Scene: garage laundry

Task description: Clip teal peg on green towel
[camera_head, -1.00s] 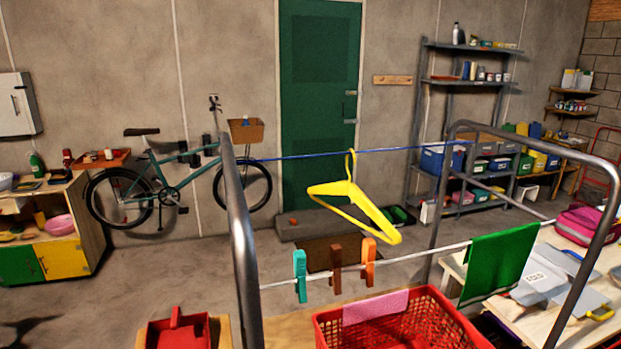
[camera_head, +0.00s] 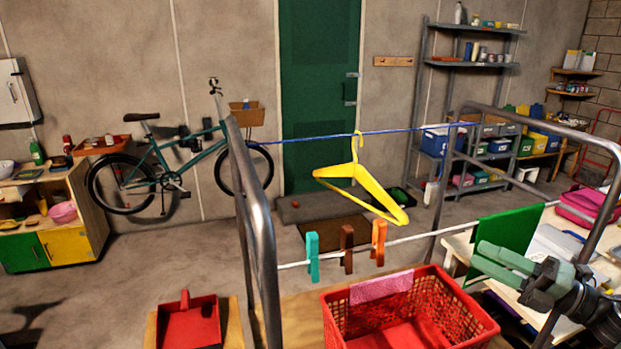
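The teal peg (camera_head: 312,257) hangs upright on the front white line, left of a brown peg (camera_head: 347,249) and an orange peg (camera_head: 379,243). The green towel (camera_head: 508,229) hangs over the same line farther right. My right gripper (camera_head: 477,254) comes in from the lower right, with its two grey-green fingers apart and nothing seen between them. It overlaps the towel's lower part in the picture; I cannot tell whether it touches. My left gripper is not in view.
A yellow hanger (camera_head: 372,190) hangs on the blue line behind the pegs. A red basket (camera_head: 408,320) with a pink cloth (camera_head: 381,287) over its rim stands below. The grey rack frame (camera_head: 262,225) rises at the left, near a red dustpan (camera_head: 190,325).

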